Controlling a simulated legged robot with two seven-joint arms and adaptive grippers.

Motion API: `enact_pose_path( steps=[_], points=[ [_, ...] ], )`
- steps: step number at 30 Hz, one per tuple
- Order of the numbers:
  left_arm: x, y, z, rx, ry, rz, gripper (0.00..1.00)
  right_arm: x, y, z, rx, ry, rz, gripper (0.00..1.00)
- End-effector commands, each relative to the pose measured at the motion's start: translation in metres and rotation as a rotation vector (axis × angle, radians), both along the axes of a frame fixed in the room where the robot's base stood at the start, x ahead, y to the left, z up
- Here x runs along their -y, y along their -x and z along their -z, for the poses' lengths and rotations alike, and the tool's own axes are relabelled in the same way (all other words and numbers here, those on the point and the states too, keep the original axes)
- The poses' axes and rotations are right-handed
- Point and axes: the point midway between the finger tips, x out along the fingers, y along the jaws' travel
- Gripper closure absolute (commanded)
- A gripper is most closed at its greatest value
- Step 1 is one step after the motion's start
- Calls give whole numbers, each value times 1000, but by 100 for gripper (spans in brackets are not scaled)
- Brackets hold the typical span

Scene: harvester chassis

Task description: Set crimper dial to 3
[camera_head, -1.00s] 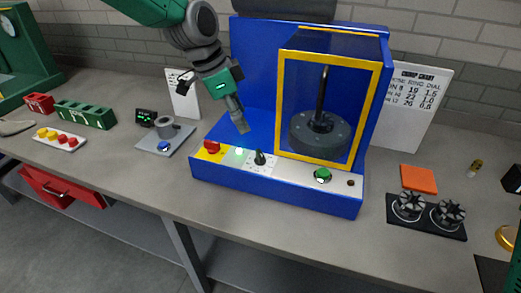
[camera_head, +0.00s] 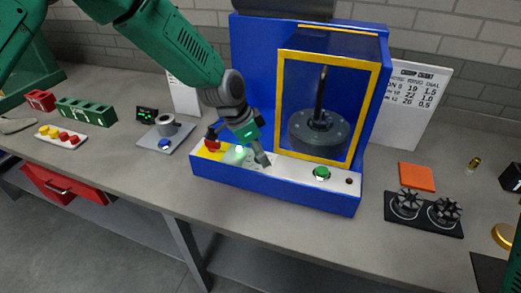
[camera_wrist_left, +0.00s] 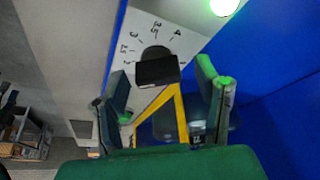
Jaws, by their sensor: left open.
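In the left wrist view the black dial knob (camera_wrist_left: 157,68) sits on a white scale plate (camera_wrist_left: 143,30) with marks such as 2.5, 3, 3.5 and 4. Which mark the knob points to is not clear. My left gripper (camera_wrist_left: 165,92) is open, with its green-tipped fingers on either side of the knob's near side in the picture. Contact cannot be told. My right gripper is not in view.
The yellow-framed guard (camera_head: 281,105) rises behind. A chart (camera_head: 415,105) stands behind right.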

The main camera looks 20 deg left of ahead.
Motion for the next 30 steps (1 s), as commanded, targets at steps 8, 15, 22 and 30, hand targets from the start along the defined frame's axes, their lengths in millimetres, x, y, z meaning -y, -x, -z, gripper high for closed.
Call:
enact_pose_path(
  steps=[8, 15, 22, 30],
  points=[
    [1, -1, 3, 0, 0, 1, 43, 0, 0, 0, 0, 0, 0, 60],
    [1, -1, 3, 0, 0, 1, 93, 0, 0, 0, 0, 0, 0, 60],
    [1, -2, 3, 2, 0, 11, 92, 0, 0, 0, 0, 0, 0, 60],
    [0, -3, 3, 3, 1, 117, 92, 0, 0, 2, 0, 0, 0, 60]
  ],
)
